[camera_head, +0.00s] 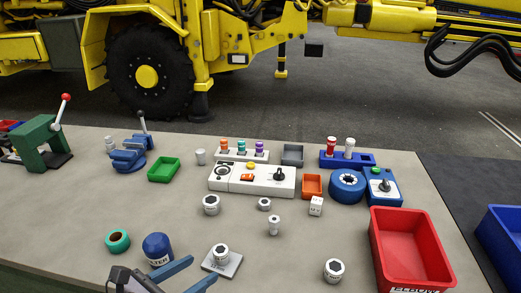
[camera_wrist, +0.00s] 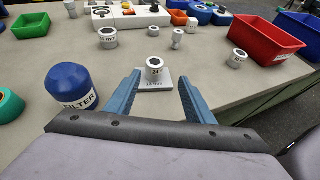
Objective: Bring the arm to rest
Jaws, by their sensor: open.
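My gripper (camera_head: 188,274) enters at the bottom of the head view, low over the front of the bench. Its two blue fingers are spread apart and nothing is between them; in the wrist view the open gripper (camera_wrist: 155,92) points toward a silver socket (camera_wrist: 155,70). That socket stands upright on a small grey labelled plate (camera_wrist: 153,84), ahead of the fingertips and apart from them. The socket also shows in the head view (camera_head: 221,253). A blue filter (camera_head: 158,248) stands just left of the gripper.
A green ring (camera_head: 118,240) lies left of the filter. More sockets (camera_head: 211,204) stand around the bench (camera_head: 90,190). A red bin (camera_head: 408,250) is at right, a white switch panel (camera_head: 252,180) at the middle back, and a vise (camera_head: 128,155) and green press (camera_head: 42,143) at left.

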